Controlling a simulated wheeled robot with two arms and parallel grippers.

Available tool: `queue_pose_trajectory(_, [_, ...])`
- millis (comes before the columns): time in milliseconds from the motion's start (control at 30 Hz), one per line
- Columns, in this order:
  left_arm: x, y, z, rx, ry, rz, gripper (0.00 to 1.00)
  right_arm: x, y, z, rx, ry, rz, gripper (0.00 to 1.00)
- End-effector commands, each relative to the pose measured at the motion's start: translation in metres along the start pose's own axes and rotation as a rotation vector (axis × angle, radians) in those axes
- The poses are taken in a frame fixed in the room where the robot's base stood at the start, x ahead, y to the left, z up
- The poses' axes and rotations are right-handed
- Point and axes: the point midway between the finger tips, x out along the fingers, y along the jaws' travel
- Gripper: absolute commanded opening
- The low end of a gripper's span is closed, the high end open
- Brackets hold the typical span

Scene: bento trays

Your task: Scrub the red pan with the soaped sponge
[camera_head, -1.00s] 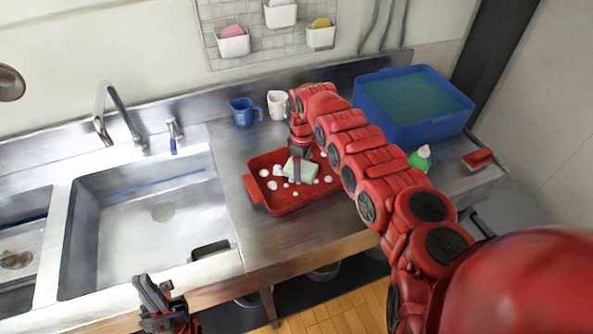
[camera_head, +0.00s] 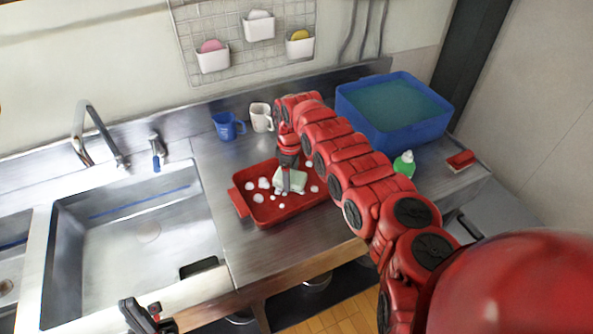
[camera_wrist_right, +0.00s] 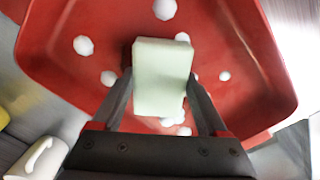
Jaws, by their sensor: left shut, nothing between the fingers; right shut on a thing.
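The red pan (camera_head: 262,209) lies on the steel counter right of the sink, with several white foam blobs in it. My right gripper (camera_head: 287,180) reaches down into the pan and is shut on a pale green sponge (camera_head: 297,181). The sponge also shows between the fingers in the right wrist view (camera_wrist_right: 162,80), over the pan's floor (camera_wrist_right: 235,50). Whether it touches the floor is hard to tell. My left gripper (camera_head: 140,318) is at the bottom edge, in front of the sink, shut and empty. My right arm hides the pan's right end.
A blue basin of water (camera_head: 395,135) stands at the back right. A blue mug (camera_head: 227,126) and a white mug (camera_head: 261,117) stand behind the pan. A green bottle (camera_head: 404,165) and a red brush-like thing (camera_head: 461,160) are at the right. The sink (camera_head: 135,245) is left.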

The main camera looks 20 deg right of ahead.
Motion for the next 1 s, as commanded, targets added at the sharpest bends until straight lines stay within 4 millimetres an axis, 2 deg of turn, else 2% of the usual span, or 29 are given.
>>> queue_pose_trajectory(67, [0.007, 0.0, -0.001, 0.0, 0.0, 0.0, 0.0, -0.002, -0.005, -0.004, 0.0, 0.0, 0.0, 0.32])
queue_pose_trajectory(333, [0.012, -0.001, -0.002, 0.0, 0.0, 0.0, 0.0, 0.001, -0.014, -0.012, 0.0, 0.0, -0.001, 0.32])
queue_pose_trajectory(700, [0.023, -0.001, -0.004, 0.0, 0.0, 0.0, 0.0, 0.005, -0.04, -0.031, 0.0, -0.002, -0.005, 0.32])
queue_pose_trajectory(1000, [0.023, -0.001, -0.004, 0.0, 0.0, 0.0, 0.0, 0.006, -0.041, -0.032, 0.0, -0.002, -0.007, 0.32])
